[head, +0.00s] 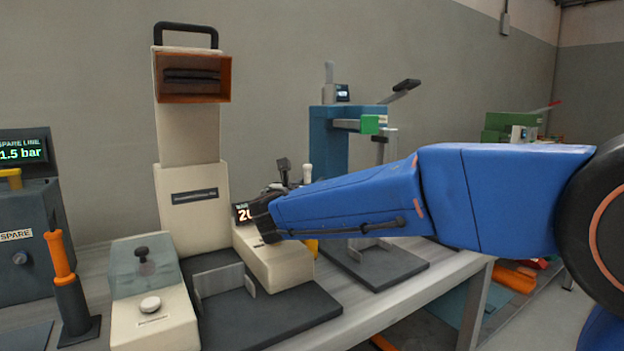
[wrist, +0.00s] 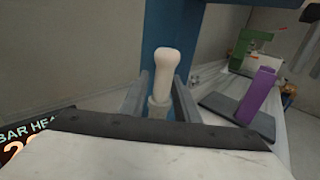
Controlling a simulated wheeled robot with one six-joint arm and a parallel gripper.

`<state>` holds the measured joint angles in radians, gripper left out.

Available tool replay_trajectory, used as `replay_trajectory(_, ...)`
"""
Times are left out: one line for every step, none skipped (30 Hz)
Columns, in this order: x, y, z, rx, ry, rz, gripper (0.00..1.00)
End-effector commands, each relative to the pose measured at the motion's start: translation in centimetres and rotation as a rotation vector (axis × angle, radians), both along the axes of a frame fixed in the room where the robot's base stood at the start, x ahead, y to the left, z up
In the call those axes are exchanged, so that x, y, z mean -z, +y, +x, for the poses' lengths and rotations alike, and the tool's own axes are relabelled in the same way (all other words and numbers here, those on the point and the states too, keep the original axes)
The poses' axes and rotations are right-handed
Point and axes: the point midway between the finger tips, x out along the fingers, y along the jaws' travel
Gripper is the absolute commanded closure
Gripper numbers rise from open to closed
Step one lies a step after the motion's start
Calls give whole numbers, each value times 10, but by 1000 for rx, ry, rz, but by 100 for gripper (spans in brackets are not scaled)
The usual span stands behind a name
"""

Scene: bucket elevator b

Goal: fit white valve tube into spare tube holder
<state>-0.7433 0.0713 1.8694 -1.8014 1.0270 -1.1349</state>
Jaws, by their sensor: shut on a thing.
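The white valve tube (wrist: 166,70) stands between the two grey fingers of my gripper (wrist: 164,98) in the wrist view. The gripper is shut on it. The tube's rounded top shows clear; its lower part is hidden behind the dark edge in front. At the far left stands a dark box labelled SPARE (head: 22,262) with a yellow piece on top. I cannot tell which part is the spare tube holder.
An upright orange handle (head: 60,256) sits in a dark stand beside the SPARE box. A beige machine (head: 190,200) with a dark base plate stands in between. A blue press (head: 340,150) is behind my arm. A purple post (wrist: 257,95) shows in the wrist view.

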Motion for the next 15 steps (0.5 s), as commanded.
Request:
replay_trajectory(-1,0,0,0,-1,1,98)
replay_trajectory(-1,0,0,0,-1,1,98)
replay_trajectory(-1,0,0,0,-1,1,98)
replay_trajectory(-1,0,0,0,-1,1,98)
replay_trajectory(-1,0,0,0,-1,1,98)
replay_trajectory(-1,0,0,0,-1,1,98)
replay_trajectory(-1,0,0,0,-1,1,98)
replay_trajectory(-1,0,0,0,-1,1,98)
replay_trajectory(-1,0,0,0,-1,1,98)
replay_trajectory(-1,0,0,1,0,1,98)
replay_trajectory(-1,0,-1,4,0,1,98)
replay_trajectory(-1,0,-1,9,1,2,98)
replay_trajectory(0,0,-1,8,0,1,98)
replay_trajectory(2,0,-1,8,1,1,98)
replay_trajectory(4,0,-1,8,1,1,98)
